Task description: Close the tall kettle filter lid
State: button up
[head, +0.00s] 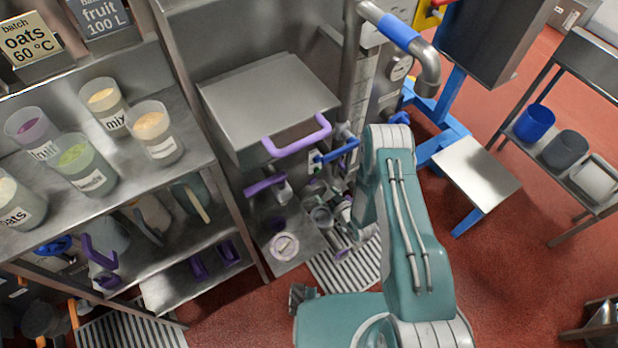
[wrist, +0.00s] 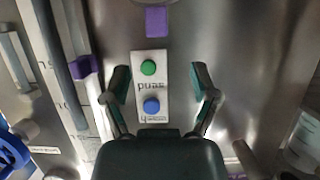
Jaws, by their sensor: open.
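A flat steel lid-like panel (head: 265,95) with a purple bar handle (head: 297,138) tops a steel housing left of the upright pipe in the head view. I cannot tell for certain whether this is the tall kettle's filter lid, or how far it is open. My gripper (wrist: 161,76) is open and empty in the wrist view, its two dark fingers spread either side of a small button plate (wrist: 151,88) on a steel surface. The plate has a green and a blue button. The gripper cannot be made out clearly in the head view.
A shelf (head: 205,165) with labelled cups stands at left. A vertical pipe with a blue sleeve (head: 398,30) rises beside the housing. Purple pieces (wrist: 156,20) show on the steel near my gripper.

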aim_at(313, 181)
jog(key=x, duration=0.9)
jog(key=shift+w+a, duration=0.2)
jog(key=shift+w, duration=0.05)
jog(key=shift+w+f, duration=0.1)
jog(key=shift+d, duration=0.35)
jog(key=shift+a, duration=0.2)
grip_shut()
